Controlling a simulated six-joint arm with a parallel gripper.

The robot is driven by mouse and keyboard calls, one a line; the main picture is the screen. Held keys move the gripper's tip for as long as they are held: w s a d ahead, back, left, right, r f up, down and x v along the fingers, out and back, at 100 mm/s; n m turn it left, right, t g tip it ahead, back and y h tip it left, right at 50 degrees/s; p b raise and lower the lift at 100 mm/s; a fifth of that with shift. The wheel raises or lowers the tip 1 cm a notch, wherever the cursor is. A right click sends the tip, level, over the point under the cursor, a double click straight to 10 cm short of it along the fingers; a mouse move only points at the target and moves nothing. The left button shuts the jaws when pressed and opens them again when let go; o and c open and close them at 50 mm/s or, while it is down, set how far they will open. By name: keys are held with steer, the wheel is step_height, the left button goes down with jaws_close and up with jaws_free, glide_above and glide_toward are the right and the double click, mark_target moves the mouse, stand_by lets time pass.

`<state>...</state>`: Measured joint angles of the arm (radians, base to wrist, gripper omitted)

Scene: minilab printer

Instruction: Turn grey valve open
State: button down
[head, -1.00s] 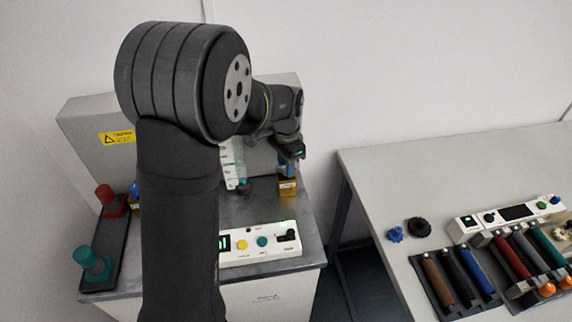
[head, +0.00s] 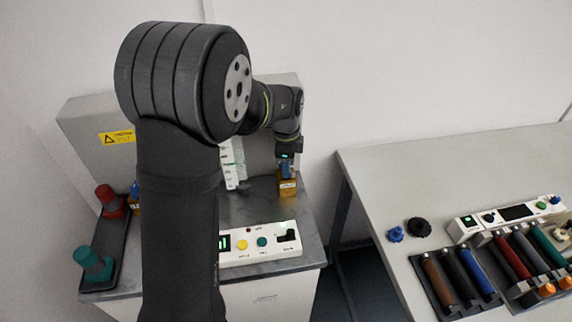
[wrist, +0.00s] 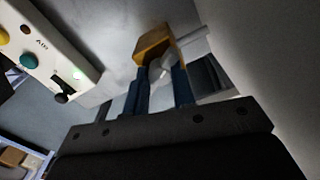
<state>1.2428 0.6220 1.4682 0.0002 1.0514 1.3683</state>
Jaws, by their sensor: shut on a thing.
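The grey valve handle (wrist: 160,68) shows in the wrist view on an orange-brown block (wrist: 152,43). My gripper (wrist: 164,78) has its two blue fingers on either side of the grey handle and is shut on it. In the head view my gripper (head: 287,172) points down at the orange-brown block (head: 287,188), at the right side of the grey machine top. The fingers hide the grey handle there, so its exact angle is hard to tell.
A white control panel (head: 262,245) with coloured buttons lies in front of the block. Red (head: 109,201) and teal (head: 92,264) knobs stand on a dark strip at left. A separate table (head: 400,170) at right holds coloured cylinders. A wall is close behind.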

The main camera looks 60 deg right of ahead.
stand_by(0.5)
steer(key=c, duration=1.2)
jaws_free()
step_height(320, 180, up, 18)
steer(key=shift+f, duration=0.25)
